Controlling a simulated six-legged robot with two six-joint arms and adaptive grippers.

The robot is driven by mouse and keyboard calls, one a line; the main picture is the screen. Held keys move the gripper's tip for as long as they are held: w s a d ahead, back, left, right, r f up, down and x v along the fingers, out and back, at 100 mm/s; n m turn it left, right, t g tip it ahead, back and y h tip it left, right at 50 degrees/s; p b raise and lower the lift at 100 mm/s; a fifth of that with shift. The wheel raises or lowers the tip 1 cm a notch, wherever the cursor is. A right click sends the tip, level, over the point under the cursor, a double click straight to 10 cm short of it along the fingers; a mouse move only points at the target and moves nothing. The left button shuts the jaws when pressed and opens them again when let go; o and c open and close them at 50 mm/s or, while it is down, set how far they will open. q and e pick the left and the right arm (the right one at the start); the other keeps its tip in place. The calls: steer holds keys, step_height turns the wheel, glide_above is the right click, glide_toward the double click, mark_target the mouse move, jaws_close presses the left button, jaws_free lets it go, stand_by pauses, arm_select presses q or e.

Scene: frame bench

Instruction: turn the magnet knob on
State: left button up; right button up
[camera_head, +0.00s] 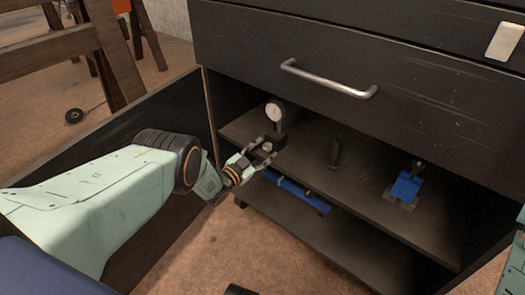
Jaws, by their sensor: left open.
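A dial gauge (273,114) with a white round face stands on a dark block-like base (277,137) on the cabinet's upper shelf, near its left end. A small grey round part, perhaps the magnet knob (267,147), shows at the front of the base. My left gripper (265,152) is open, with its fingers close around this part. I cannot tell whether they touch it. The knob's setting is too small to read. My right gripper is out of view; only a bit of my right arm shows at the right edge.
A long blue tool (297,190) lies on the lower shelf (335,236). A closed drawer with a metal handle (328,82) overhangs the shelf. An open dark door (160,108) is at left.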

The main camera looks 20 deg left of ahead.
arm_select(q)
steer(key=v, duration=1.2)
stand_by(0.3)
